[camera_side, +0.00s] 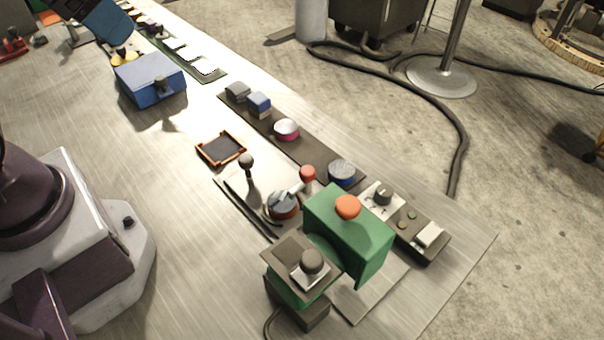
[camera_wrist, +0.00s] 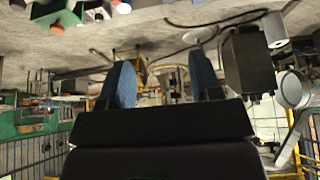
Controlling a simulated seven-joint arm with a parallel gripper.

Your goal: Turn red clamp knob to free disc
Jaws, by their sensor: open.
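The red clamp knob (camera_side: 308,173) sits at the end of a light metal clamp arm in the side view. The arm reaches over a grey-blue disc (camera_side: 281,207) with a reddish rim, on a dark base behind the green housing. My gripper (camera_wrist: 163,80) shows in the wrist view as two blue fingers, spread apart with nothing between them. The wrist picture looks upside down, with the floor at the top. I cannot identify the clamp knob there with certainty.
A green housing (camera_side: 345,240) with an orange button (camera_side: 347,206) stands close to the disc. A dark-knobbed lever (camera_side: 246,162) rises behind it. Nearby are a dark strip with several parts, an orange-rimmed tray (camera_side: 221,149) and a blue box (camera_side: 150,80).

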